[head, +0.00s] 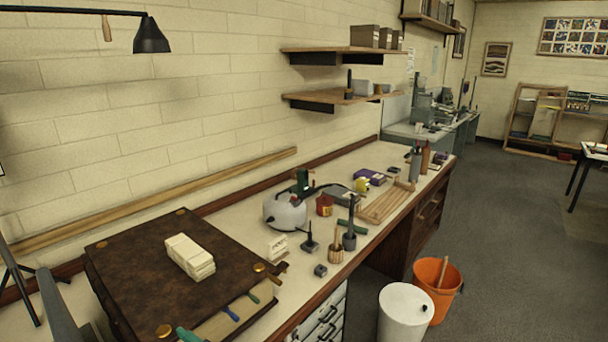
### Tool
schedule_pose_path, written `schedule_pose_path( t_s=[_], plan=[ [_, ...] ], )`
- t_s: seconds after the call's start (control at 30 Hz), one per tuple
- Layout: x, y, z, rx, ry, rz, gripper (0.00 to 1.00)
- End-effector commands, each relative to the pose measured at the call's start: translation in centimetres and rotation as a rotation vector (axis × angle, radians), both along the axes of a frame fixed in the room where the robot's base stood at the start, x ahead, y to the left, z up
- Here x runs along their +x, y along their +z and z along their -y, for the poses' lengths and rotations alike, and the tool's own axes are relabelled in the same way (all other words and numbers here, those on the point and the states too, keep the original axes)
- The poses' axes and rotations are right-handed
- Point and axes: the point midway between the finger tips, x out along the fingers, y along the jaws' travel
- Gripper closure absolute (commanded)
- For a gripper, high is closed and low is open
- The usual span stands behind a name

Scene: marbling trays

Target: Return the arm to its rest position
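My gripper does not show in the head view, so its state and what it may hold cannot be seen. A grey bar-like shape rises at the lower left edge; I cannot tell whether it is part of my arm. The long workbench (262,226) runs from the lower left to the back along the brick wall.
A white kettle-like pot (285,211), a wooden rack (385,202) and several small tools crowd the bench. A white bin (405,312) and an orange bucket (437,288) stand on the floor beside it. Shelves (338,96) and a black lamp (151,36) hang above.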

Motion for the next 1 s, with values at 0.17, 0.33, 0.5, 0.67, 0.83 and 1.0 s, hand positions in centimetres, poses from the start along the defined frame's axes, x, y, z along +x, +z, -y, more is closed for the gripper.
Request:
schedule_pose_path(
  t_s=[0.17,0.33,0.5,0.67,0.83,1.0],
  plan=[
    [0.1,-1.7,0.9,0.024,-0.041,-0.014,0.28],
    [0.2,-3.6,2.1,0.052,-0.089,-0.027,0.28],
    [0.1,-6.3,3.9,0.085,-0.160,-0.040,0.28],
    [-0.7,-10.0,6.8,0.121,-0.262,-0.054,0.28],
    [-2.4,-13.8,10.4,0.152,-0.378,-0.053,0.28],
    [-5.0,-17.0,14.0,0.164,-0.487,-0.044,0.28]
  ],
)
